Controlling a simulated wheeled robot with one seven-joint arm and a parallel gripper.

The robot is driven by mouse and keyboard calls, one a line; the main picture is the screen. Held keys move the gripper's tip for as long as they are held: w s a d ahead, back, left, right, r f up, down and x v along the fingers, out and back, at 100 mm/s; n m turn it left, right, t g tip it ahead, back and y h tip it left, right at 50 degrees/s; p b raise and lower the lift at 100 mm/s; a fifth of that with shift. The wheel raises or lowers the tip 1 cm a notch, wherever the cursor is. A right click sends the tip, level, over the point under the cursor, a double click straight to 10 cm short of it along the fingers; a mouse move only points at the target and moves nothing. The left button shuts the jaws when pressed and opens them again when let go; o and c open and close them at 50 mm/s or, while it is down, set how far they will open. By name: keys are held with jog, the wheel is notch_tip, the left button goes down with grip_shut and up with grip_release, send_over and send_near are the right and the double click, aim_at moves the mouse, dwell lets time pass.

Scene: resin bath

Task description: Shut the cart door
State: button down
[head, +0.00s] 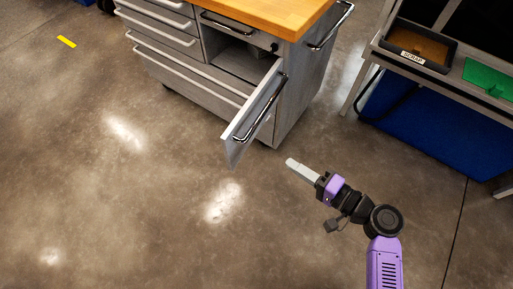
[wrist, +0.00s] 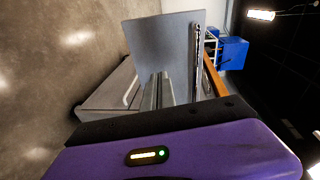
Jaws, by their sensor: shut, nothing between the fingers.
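The grey cart (head: 270,62) with a wooden top stands at the upper middle of the head view. Its door (head: 252,117) stands open, swung out toward me, with a chrome bar handle (head: 262,108) on its right face. The compartment behind it (head: 240,62) shows as an open, dark recess. My gripper (head: 290,164) is shut and empty, to the right of the door's near edge and apart from it in the head view. In the wrist view the door (wrist: 172,45) rises beyond my shut fingers (wrist: 158,80), and its handle shows edge-on at the right.
Several closed drawers (head: 165,40) fill the cart's left side. At the right stands a table with a scrap tray (head: 420,48), a green piece (head: 488,78) and a blue bin (head: 430,120) below. The concrete floor left of and in front of the door is clear.

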jog(key=s+a+r+n+g+y, duration=0.1)
jog(key=s+a+r+g+y, duration=0.1)
jog(key=s+a+y, duration=0.15)
jog(key=b, duration=0.1)
send_near(230, 149)
jog(key=x, duration=0.6)
jog(key=shift+w+a, duration=0.2)
jog(key=shift+a, duration=0.15)
jog(key=shift+a, duration=0.1)
